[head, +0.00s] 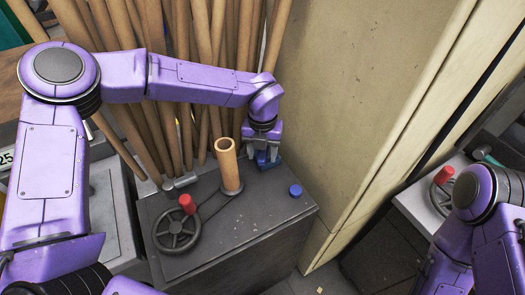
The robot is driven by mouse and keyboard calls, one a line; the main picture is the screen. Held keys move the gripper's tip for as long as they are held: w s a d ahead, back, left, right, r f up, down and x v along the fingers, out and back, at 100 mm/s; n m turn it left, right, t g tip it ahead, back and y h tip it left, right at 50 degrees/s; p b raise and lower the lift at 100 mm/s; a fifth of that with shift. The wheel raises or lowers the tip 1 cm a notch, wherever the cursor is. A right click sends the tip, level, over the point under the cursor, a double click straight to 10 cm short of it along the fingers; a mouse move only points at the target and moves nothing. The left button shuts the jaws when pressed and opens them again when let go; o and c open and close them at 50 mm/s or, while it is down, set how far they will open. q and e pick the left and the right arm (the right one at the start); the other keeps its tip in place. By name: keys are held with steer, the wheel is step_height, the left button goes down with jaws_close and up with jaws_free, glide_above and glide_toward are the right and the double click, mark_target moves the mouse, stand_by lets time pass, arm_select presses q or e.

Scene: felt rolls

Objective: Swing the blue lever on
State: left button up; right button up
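The lever's angle is hidden.
On the dark bench top (262,222) are a handwheel (176,232) with a red knob (187,203) and an upright tan tube (228,165) left of my gripper. Long wooden poles (205,100) stand behind. A beige wall panel (345,110) rises close on the right.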

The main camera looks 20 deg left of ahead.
mark_target(263, 154)
arm_select(q)
step_height(263, 154, up, 10)
steer(key=b, duration=0.2)
steer(key=shift+r, duration=0.25)
